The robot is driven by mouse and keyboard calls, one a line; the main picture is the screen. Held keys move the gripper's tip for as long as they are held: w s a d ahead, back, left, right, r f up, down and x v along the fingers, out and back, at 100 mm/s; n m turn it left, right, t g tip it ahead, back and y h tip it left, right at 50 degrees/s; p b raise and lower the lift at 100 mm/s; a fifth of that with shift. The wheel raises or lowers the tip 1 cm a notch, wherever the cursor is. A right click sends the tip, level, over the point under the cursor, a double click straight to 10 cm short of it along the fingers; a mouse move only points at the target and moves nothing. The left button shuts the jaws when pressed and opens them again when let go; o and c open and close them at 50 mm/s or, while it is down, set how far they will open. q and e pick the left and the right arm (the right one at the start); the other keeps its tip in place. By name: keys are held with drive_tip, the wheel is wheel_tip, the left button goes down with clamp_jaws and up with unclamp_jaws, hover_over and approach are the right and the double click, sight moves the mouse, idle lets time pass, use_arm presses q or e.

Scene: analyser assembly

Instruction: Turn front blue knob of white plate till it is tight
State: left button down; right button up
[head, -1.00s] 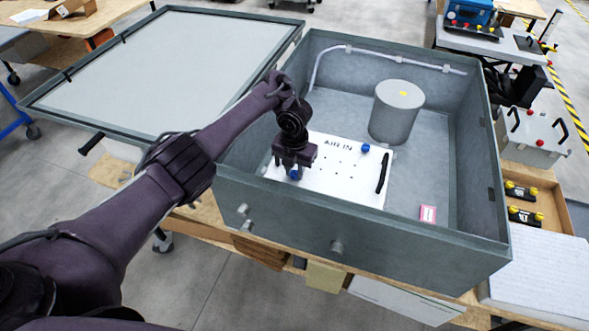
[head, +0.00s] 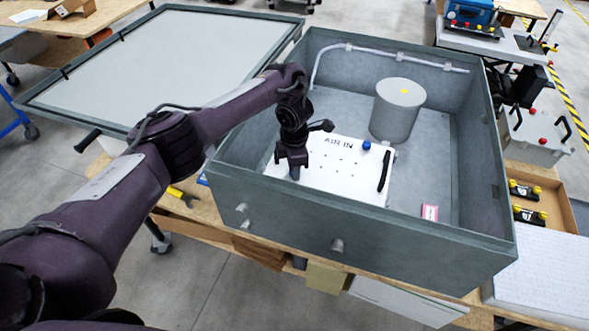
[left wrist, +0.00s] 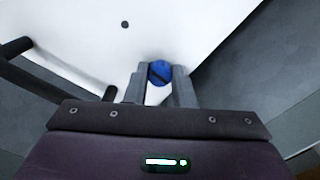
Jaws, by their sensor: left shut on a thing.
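The white plate (head: 345,172) marked "AIR IN" lies inside the grey enclosure box (head: 340,245). It has a black handle and several small holes. A blue knob (head: 366,145) sits at its far edge. The front blue knob (left wrist: 160,73) shows in the left wrist view with a dark slot across it, between the two fingers. My left gripper (head: 294,174) points down at the plate's front left corner, and in the left wrist view the gripper (left wrist: 159,82) is shut on that knob. In the head view the gripper mostly hides the front knob. My right gripper is not in view.
A grey cylinder (head: 397,110) stands in the box behind the plate, and a pink label (head: 430,213) lies on its floor to the right. The box walls rise around the plate. The open lid (head: 160,65) lies to the left.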

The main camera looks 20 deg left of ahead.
use_arm(q)
drive_tip(key=m, duration=0.1)
drive_tip(key=m+b, duration=0.1)
drive_tip(key=shift+w+r+m, duration=0.1)
drive_tip(key=shift+w+m, duration=0.1)
drive_tip(key=shift+m, duration=0.2)
drive_tip(key=m+b, duration=0.2)
drive_tip(key=m, duration=0.1)
drive_tip(key=shift+m+b, duration=0.3)
drive_tip(key=shift+b, duration=0.05)
drive_tip(key=m+b, duration=0.3)
drive_tip(key=shift+m, duration=0.3)
drive_tip(key=shift+a+m+b, duration=0.1)
drive_tip(key=shift+m+b, duration=0.4)
drive_tip(key=shift+r+m, duration=0.1)
drive_tip(key=shift+m, duration=0.7)
drive_tip(key=shift+s+r+m, duration=0.1)
drive_tip(key=shift+m, duration=0.6)
drive_tip(key=shift+m+p, duration=0.95)
drive_tip(key=shift+m, duration=0.45)
